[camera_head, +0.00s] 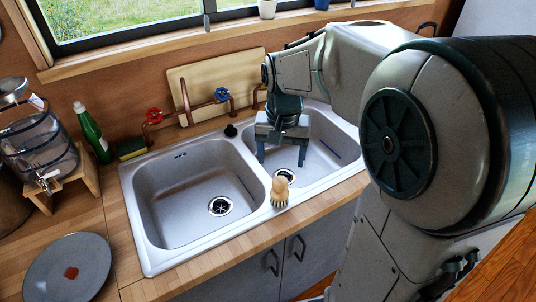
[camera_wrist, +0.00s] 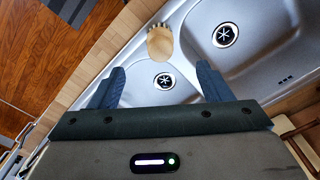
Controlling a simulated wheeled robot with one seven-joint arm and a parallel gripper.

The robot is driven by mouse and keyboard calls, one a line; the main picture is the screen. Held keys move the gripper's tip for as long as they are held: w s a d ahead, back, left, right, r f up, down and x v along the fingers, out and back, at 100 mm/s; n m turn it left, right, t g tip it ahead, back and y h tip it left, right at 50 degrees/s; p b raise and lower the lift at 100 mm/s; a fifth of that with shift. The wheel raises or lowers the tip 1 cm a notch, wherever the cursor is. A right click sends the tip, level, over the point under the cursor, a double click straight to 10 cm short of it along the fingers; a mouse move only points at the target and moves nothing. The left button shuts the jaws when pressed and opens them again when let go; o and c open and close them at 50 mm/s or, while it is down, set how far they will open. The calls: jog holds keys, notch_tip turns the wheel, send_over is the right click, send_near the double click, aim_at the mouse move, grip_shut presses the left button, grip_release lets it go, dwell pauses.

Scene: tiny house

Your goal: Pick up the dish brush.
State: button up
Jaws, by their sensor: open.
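The dish brush (camera_head: 281,190) is small, with a round pale wooden body and bristles at its lower end. It stands on the front rim of the double sink, by the divider between the two basins. In the wrist view the brush (camera_wrist: 160,43) shows above the middle, beyond the fingertips. My gripper (camera_head: 281,164) is open and empty, pointing down over the right basin, behind the brush and apart from it. In the wrist view my gripper (camera_wrist: 160,73) has its two fingers wide apart, with a basin drain visible between them.
The steel sink (camera_head: 160,253) is set in a wooden counter (camera_head: 115,225). Taps with a red knob (camera_head: 154,115) and a blue knob (camera_head: 222,94) stand behind it. A green bottle (camera_head: 92,135), a water dispenser (camera_head: 40,145) and a grey plate (camera_head: 68,268) are at left.

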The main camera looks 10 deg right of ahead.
aim_at(279, 179)
jog(key=shift+w+f+m, duration=0.1)
jog(key=shift+w+m, duration=0.2)
jog(key=shift+w, duration=0.4)
notch_tip(279, 179, down, 8)
jog(key=shift+s+d+f+p, duration=0.1)
jog(key=shift+f+p, duration=0.3)
jog(key=shift+f, duration=1)
jog(key=shift+d+f+p, duration=0.1)
jog(key=shift+f+p, duration=0.3)
jog(key=shift+f, duration=1)
jog(key=c, duration=1.1)
